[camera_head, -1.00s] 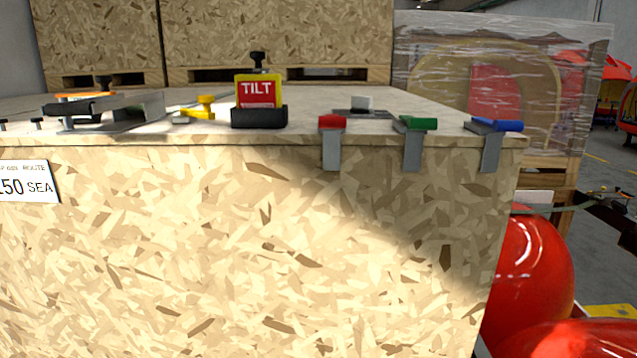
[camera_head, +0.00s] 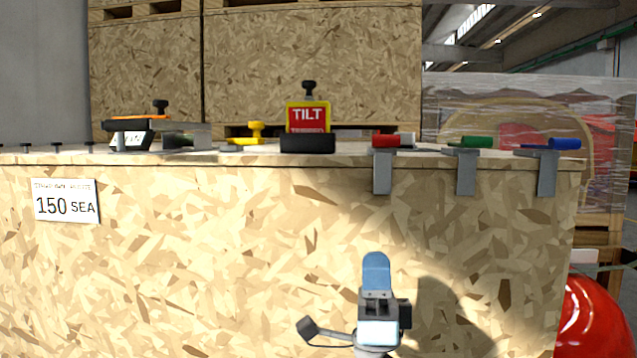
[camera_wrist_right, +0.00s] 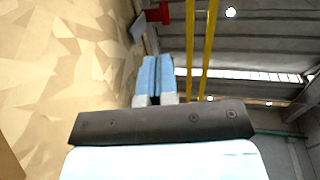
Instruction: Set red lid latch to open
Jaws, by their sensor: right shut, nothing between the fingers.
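The red lid latch (camera_head: 384,142) is a red tab on a grey metal bracket (camera_head: 382,172) hooked over the top front edge of the wooden crate. In the right wrist view, the red latch (camera_wrist_right: 163,12) shows at the top, beyond my fingertips. My right gripper (camera_head: 376,262) is below the red latch, in front of the crate's face, pointing up. Its blue fingers are together and empty, also in the right wrist view (camera_wrist_right: 157,65). A clear gap separates it from the latch. My left gripper is not in view.
A green latch (camera_head: 475,142) and a blue latch (camera_head: 563,144) sit to the right on the same edge. A TILT indicator (camera_head: 308,118) and a yellow knob (camera_head: 256,132) stand to the left.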

